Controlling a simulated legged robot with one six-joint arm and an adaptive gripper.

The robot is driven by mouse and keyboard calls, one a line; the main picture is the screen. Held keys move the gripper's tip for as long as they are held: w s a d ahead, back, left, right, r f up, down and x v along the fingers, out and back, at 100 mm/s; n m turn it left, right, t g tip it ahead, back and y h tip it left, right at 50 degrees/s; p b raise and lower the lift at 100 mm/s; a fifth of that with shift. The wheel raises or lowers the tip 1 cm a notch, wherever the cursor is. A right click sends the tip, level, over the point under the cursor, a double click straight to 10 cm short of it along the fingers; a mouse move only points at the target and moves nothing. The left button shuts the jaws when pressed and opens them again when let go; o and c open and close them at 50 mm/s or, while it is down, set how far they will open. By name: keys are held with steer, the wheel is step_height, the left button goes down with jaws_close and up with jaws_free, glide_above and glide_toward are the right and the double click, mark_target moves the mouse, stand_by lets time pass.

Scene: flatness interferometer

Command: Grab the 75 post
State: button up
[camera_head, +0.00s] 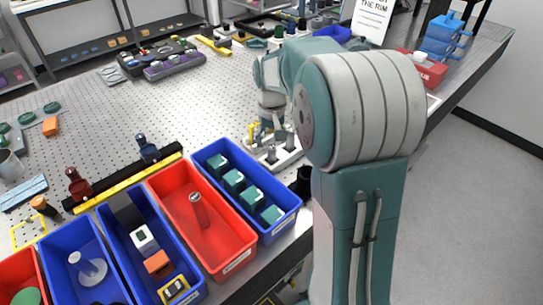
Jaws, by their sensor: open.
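A white base plate (286,159) near the front edge of the table carries small upright grey posts, one of them a short post (271,154). Any size labels are too small to read, so I cannot tell which is the 75 post. My gripper (272,128) points down over this plate, open, with its fingers small and partly lost against the posts. I cannot tell whether it touches a post. My own arm covers the area to the right of the plate. A dark reddish post (200,211) stands in the red bin (224,232).
A blue bin (278,228) with several teal blocks is closest to the plate. More bins (122,225) line the front edge to the left. A yellow and black rail (125,181) lies behind them. The perforated tabletop (170,105) is mostly clear in the middle.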

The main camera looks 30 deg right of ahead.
mark_target(271, 147)
step_height(271, 147, down, 4)
steer(key=shift+r, duration=0.1)
jaws_close()
stand_by(0.4)
